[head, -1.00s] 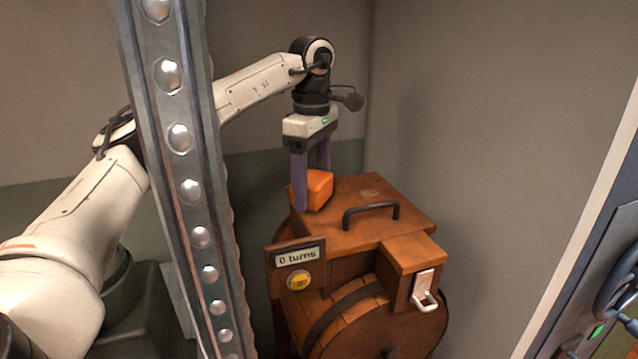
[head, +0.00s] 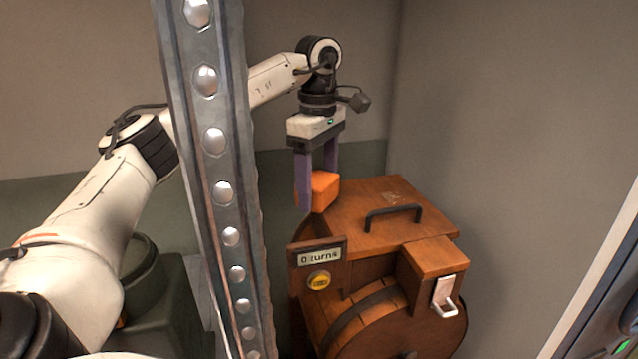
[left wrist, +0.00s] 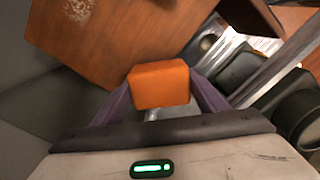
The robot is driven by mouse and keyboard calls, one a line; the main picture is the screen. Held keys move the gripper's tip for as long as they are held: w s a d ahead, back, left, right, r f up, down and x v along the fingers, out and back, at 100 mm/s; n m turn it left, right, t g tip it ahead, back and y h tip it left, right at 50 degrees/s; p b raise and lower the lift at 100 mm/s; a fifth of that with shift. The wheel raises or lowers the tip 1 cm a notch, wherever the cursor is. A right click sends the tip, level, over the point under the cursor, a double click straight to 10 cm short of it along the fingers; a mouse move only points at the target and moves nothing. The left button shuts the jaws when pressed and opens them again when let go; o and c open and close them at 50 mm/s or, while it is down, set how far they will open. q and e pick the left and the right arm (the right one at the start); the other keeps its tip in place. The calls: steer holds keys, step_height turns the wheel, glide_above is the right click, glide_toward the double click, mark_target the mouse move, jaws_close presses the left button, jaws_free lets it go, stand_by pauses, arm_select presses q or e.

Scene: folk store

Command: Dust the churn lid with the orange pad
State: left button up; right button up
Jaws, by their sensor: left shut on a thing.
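The wooden churn has a flat brown lid (head: 350,233) with a dark handle (head: 393,216). A small pale patch (head: 390,197) marks the lid near its back; it also shows in the left wrist view (left wrist: 78,8). My left gripper (head: 316,192) points down, shut on the orange pad (head: 326,190), at the lid's left edge. In the left wrist view the pad (left wrist: 158,84) sits between the fingers and overlaps the lid's edge, apart from the pale patch. I cannot tell whether the pad touches the lid. My right gripper is out of view.
A sign reading "0 turns" (head: 318,256) with a yellow button (head: 318,281) is on the churn's front left. A white latch (head: 444,292) is on its front right. A riveted metal post (head: 222,190) stands before my left arm. Walls close in behind and right.

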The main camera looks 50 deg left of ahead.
arm_select(q)
step_height(320, 180, up, 4)
steer(key=p, duration=0.3)
steer(key=shift+r, duration=0.7)
steer(key=shift+r, duration=1.55)
steer(key=shift+f, duration=0.1)
